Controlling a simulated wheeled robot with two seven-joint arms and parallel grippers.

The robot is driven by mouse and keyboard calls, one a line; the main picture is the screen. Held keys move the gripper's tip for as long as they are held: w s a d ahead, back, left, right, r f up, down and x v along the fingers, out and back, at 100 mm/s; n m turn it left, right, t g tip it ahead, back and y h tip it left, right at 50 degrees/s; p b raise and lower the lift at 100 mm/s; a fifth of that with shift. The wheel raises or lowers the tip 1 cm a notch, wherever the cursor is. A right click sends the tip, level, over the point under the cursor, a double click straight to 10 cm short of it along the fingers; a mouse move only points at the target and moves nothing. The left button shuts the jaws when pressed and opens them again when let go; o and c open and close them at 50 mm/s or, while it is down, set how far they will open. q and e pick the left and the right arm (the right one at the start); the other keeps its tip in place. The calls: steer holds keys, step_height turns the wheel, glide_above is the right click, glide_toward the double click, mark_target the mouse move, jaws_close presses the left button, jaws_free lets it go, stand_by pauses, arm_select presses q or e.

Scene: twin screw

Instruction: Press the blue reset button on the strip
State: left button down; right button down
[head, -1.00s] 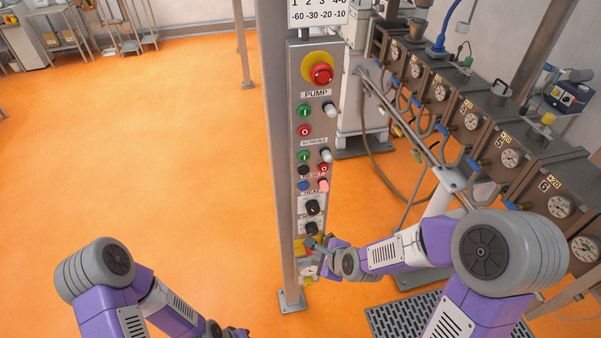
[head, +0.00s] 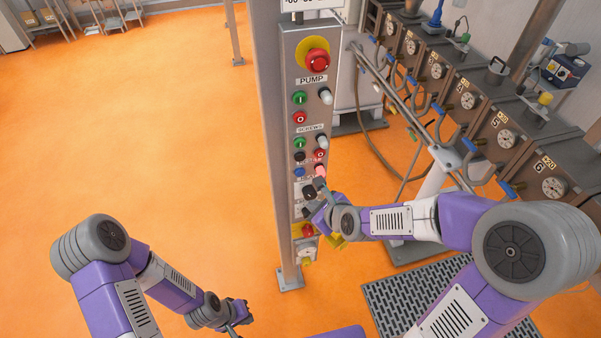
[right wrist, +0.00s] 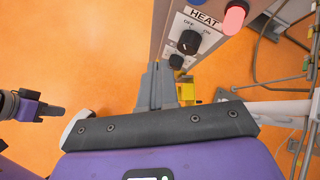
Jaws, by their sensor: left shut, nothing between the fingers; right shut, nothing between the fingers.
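The control strip (head: 315,130) is a tall grey panel on a post. The blue button (head: 299,172) sits on its left column, below a black button and left of a pinkish-red one (head: 320,171). In the right wrist view only a sliver of blue shows at the top edge, above the HEAT label (right wrist: 203,18). My right gripper (head: 316,200) is shut and empty, in front of the panel, below the blue button and close to the black HEAT knobs. Its fingers also show in the right wrist view (right wrist: 158,82). My left gripper (head: 240,314) is shut and empty, low over the floor.
Green, red and white controls sit higher on the strip, under a red emergency stop (head: 317,61) on yellow. A machine with several gauges (head: 467,101) and pipes stands right. A dark floor grate (head: 415,300) lies below. Open orange floor (head: 130,130) is left.

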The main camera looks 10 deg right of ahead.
mark_target(300, 172)
steer(key=w, duration=0.8)
steer(key=shift+w+a, duration=0.15)
stand_by(1.9)
steer(key=shift+w, duration=0.3)
steer(key=shift+w, duration=0.45)
stand_by(0.8)
steer(key=shift+s, duration=0.15)
steer(key=shift+s+b, duration=0.4)
steer(key=shift+s, duration=0.35)
